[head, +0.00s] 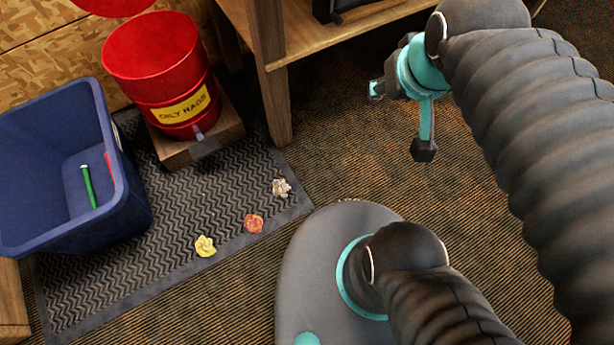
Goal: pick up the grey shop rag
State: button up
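A small crumpled pale grey-white rag (281,187) lies on the dark ribbed mat (150,262), near its right edge. It is the greyest of the loose rags in full view. A pale sliver of something (348,200) shows at the top rim of my round base; most of it is hidden, so I cannot tell what it is. My gripper (400,119) is at the upper right, above the brown carpet and well apart from the rag. Its two dark-tipped fingers are spread, with nothing seen between them.
An orange-red rag (253,223) and a yellow rag (205,246) lie nearby. A red "OILY RAGS" can (160,75) stands open on a wooden block (207,145). A blue bin (50,125) holds a green-handled item (87,187). A wooden bench leg (277,105) stands behind the mat.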

aim_at(281, 189)
jog(key=z, duration=0.25)
jog(key=k, duration=0.9)
jog(key=u, duration=1.6)
jog(key=i, duration=0.5)
